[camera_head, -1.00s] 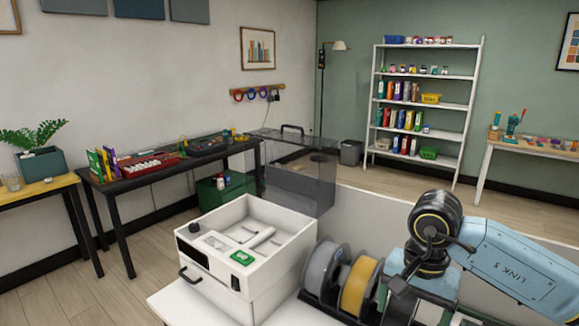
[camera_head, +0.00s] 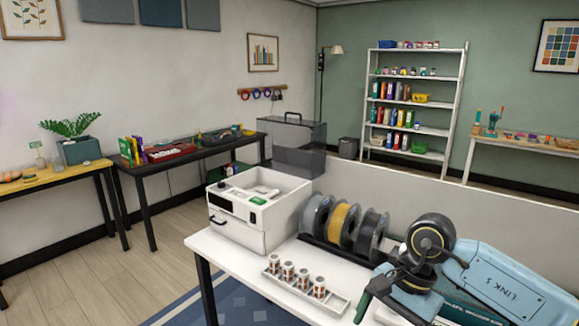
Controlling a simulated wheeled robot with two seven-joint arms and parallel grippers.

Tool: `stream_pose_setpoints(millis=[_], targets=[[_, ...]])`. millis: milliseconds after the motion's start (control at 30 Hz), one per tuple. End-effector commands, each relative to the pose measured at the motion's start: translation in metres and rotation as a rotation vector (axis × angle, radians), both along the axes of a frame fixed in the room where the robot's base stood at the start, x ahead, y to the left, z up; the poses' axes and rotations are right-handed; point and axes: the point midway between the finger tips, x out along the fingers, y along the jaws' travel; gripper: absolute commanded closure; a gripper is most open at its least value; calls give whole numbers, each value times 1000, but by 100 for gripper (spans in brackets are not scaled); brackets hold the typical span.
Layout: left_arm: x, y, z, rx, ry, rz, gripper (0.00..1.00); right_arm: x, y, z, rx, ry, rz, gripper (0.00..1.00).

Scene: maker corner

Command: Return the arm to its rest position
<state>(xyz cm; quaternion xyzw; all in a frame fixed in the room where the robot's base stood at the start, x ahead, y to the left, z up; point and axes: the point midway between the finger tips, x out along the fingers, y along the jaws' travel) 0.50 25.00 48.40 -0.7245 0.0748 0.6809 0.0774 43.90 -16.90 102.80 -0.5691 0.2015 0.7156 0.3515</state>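My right arm (camera_head: 500,285) comes in from the right edge, a light blue link with dark round joints. It reaches over the right part of the white table (camera_head: 232,262). My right gripper (camera_head: 368,292) is at the arm's left end, low in the picture, right of a narrow tray (camera_head: 328,299). My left arm and gripper are not in view.
The tray holds several small cups (camera_head: 288,270). Behind it stand a rack of filament spools (camera_head: 343,226) and a white box-shaped machine (camera_head: 237,225) with its dark clear lid (camera_head: 300,150) raised. A low pale partition (camera_head: 440,200) runs behind the table. Floor at left is clear.

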Motion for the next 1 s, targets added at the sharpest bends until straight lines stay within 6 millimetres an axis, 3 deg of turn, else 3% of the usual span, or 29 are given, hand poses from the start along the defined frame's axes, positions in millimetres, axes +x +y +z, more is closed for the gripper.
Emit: stream_pose_setpoints(millis=[67,267,433,533,600,733,767,867,1000], targets=[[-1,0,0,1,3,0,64,-3,21,-13,116,80,-88,16],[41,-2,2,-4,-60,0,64,-2,73,-36,450,348,-409,16],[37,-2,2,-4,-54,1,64,20,104,-66,812,775,-924,16],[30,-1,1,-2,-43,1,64,45,95,-108,1025,1123,-1367,16],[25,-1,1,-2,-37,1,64,55,72,-154,1141,1368,-1699,16],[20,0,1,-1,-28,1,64,43,27,-241,1263,1699,-2197,16],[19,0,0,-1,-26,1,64,36,18,-261,-1260,-1734,2264,16],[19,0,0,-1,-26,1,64,2,-12,-323,-1040,-1520,2066,16],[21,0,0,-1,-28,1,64,-66,-45,-400,-795,-1240,1813,16]])
